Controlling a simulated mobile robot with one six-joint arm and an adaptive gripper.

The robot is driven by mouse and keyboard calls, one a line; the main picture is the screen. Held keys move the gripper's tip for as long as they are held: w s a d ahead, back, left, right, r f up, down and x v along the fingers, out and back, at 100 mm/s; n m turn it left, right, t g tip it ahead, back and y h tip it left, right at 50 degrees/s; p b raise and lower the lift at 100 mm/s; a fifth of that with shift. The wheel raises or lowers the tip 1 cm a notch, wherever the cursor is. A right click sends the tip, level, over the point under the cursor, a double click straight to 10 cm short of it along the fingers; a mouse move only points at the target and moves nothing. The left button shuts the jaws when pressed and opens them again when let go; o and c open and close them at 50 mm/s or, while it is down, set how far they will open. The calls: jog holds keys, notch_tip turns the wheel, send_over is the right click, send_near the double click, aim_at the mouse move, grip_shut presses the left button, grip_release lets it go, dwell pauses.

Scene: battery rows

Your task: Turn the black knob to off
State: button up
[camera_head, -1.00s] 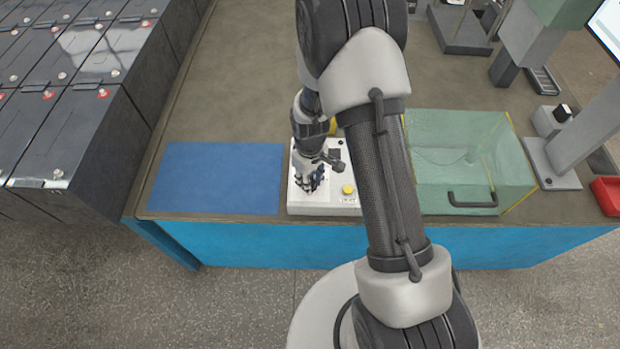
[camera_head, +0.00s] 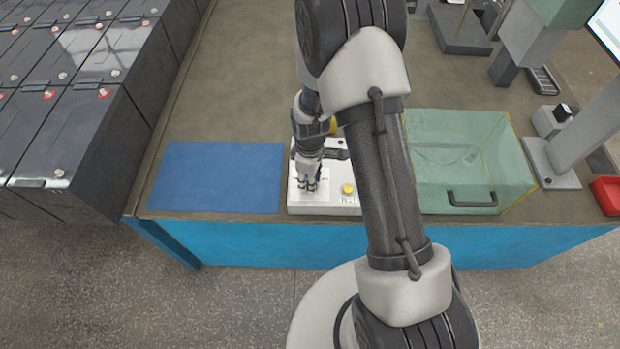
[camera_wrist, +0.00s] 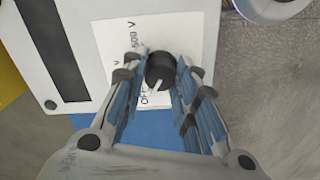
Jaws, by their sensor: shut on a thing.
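The black knob (camera_wrist: 161,68) shows in the wrist view on a white dial plate (camera_wrist: 118,35) with printed marks, including "500 V" and "OFF". Its white pointer line points down and slightly left, close to the "OFF" print. My gripper (camera_wrist: 163,76) is shut on the knob, one blue-padded finger on each side. In the head view my gripper (camera_head: 309,186) points down over the left part of the white instrument box (camera_head: 325,209). The knob is hidden there by the gripper.
A yellow button (camera_head: 348,188) is on the box, right of my gripper. A blue mat (camera_head: 215,178) lies left of the box, bare. A greenish transparent case (camera_head: 460,160) with a black handle stands to the right. A red bin (camera_head: 606,194) is at the far right.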

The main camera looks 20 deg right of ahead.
jog(key=o, duration=1.1)
notch_tip(320, 180, up, 12)
jog(key=shift+r, duration=0.1)
dwell(0.5)
jog(key=s+r+m+t, duration=0.2)
jog(key=s+r+m, duration=0.3)
jog(key=r, duration=0.5)
jog(key=s+r+m+t, duration=0.1)
jog(key=s+r+m, duration=0.1)
jog(key=s+r, duration=0.7)
jog(key=s+r+m, duration=0.1)
jog(key=s, duration=0.1)
jog(key=s+r+m+t, duration=0.1)
jog(key=s, duration=0.2)
jog(key=s+r+m, duration=0.1)
jog(key=s+r, duration=0.1)
jog(key=shift+s+m+t, duration=0.3)
jog(key=shift+m, duration=0.1)
